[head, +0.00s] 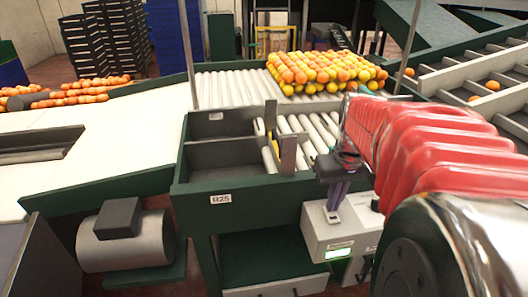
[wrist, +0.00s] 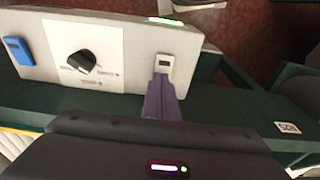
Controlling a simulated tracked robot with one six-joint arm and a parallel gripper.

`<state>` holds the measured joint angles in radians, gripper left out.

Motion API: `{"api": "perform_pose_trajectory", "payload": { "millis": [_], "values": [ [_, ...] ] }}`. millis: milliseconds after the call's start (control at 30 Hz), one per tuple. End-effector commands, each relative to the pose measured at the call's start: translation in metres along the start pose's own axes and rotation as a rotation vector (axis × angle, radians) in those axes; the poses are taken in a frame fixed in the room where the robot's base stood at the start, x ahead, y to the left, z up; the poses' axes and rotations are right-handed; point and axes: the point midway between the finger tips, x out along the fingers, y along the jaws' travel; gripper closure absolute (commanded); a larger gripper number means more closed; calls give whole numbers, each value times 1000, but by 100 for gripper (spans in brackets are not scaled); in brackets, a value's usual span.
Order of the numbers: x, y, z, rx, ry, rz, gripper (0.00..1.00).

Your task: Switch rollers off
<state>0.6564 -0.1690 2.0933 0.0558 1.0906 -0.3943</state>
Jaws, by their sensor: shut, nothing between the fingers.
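The white control box (head: 335,240) hangs on the green frame, below the rollers (head: 312,130). In the wrist view its panel (wrist: 125,45) carries a black rotary knob (wrist: 82,61), a blue switch (wrist: 18,50) and a light grey switch (wrist: 163,63) with a dark slot. My gripper (wrist: 162,82) is shut and empty, its purple fingers pointing at the light grey switch. The fingertips are at or very near its lower edge; I cannot tell if they touch. In the head view my gripper (head: 335,203) is at the top of the box.
Stacked oranges and lemons (head: 325,72) lie at the back of the conveyor. An empty green bin (head: 225,155) labelled R25 stands left of the rollers. A thin metal post (head: 188,50) rises behind it. A sloped belt (head: 480,75) with a few oranges is on the right.

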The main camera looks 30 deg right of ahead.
Motion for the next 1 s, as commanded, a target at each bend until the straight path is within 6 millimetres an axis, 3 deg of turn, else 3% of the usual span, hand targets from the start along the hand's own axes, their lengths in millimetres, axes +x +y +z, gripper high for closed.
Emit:
{"api": "perform_pose_trajectory", "payload": {
  "millis": [467,1000],
  "values": [
    [5,0,1,0,-47,-2,100],
    [1,0,16,0,-50,-3,100]
  ]
}}
